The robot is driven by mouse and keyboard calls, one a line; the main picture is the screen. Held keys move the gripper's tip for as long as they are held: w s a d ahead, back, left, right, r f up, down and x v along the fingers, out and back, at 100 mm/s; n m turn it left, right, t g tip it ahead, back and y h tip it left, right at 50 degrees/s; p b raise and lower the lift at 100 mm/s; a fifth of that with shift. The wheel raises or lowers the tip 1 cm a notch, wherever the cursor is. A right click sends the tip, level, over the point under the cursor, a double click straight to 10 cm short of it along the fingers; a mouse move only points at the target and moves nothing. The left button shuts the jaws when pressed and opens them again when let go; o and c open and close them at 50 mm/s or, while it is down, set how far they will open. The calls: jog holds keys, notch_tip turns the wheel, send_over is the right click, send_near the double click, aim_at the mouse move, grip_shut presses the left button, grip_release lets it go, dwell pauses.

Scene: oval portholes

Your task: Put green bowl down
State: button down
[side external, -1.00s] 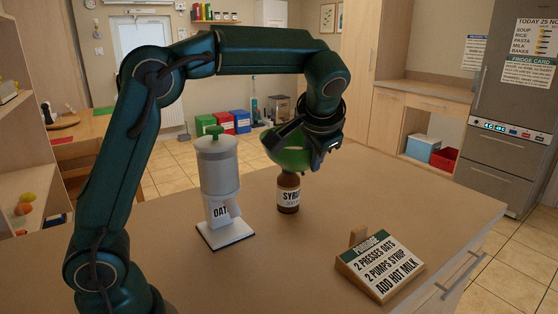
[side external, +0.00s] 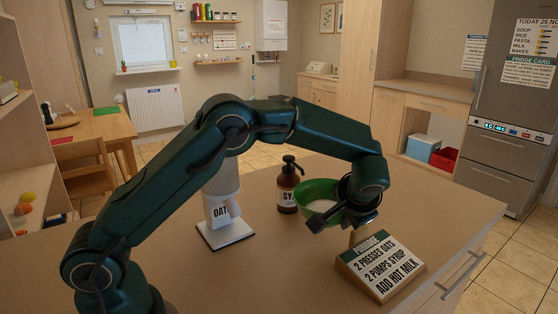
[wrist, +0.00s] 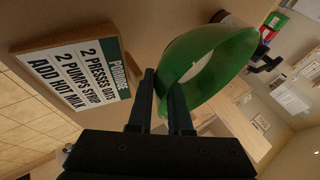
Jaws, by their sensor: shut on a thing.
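The green bowl (side external: 318,197) is at the right of the syrup bottle in the side view, low over the counter or on it; I cannot tell which. Something pale shows inside it. My gripper (side external: 362,217) is at the bowl's right side, its fingertips partly hidden. In the wrist view my gripper (wrist: 168,98) is shut on the rim of the green bowl (wrist: 235,58), which is tilted in that picture. The brown syrup bottle (side external: 287,190) with a black pump stands just left of the bowl.
The oat dispenser (side external: 222,205) stands on the left, partly behind my arm. The porridge recipe sign (side external: 382,265) stands close in front of the bowl and gripper; it also shows in the wrist view (wrist: 75,72). The counter (side external: 440,210) is clear to the right.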

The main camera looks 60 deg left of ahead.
jog(key=shift+f, duration=1.45)
jog(key=shift+f, duration=0.45)
jog(key=c, duration=0.8)
grip_release()
jog(key=shift+c, duration=0.2)
jog(key=shift+r, duration=0.1)
